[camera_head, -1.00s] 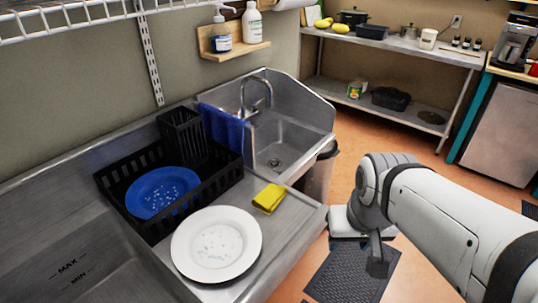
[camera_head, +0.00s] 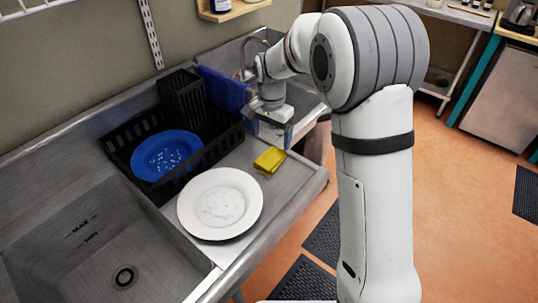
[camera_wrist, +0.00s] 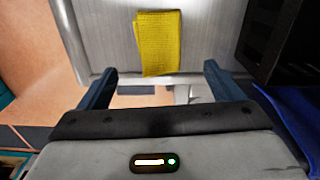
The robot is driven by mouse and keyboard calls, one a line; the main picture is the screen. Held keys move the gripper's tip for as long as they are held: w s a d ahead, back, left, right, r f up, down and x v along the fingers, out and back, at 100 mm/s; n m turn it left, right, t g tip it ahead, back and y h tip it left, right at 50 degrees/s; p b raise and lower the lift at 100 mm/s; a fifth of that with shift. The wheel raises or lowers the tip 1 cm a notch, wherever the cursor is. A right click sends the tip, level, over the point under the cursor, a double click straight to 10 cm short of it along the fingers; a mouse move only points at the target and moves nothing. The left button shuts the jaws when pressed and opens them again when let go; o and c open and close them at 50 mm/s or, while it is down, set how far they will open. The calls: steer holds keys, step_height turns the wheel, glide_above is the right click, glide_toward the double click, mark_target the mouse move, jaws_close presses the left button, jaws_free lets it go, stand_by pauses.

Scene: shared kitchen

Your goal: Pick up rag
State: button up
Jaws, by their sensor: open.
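The rag, a folded yellow cloth (camera_head: 269,160), lies flat on the steel counter beside the white plate. In the wrist view the yellow cloth (camera_wrist: 158,42) lies ahead of the fingertips, centred between them sideways. My gripper (camera_head: 271,133) is above the counter, just behind the cloth on the small-sink side. Its two blue fingers are spread and empty, which also shows in the wrist view (camera_wrist: 160,72). The fingers appear apart from the cloth; their exact height above the counter is hard to tell.
A white plate (camera_head: 219,203) lies in front of the cloth. A black dish rack (camera_head: 122,157) with a blue plate (camera_head: 166,155) stands to the left. A blue towel (camera_head: 222,90) hangs near the gripper. A large sink basin (camera_head: 75,250) is at the lower left.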

mark_target(271, 154)
step_height(271, 154, down, 8)
steer(key=shift+s+p, duration=0.15)
steer(key=shift+p, duration=0.6)
steer(key=c, duration=1)
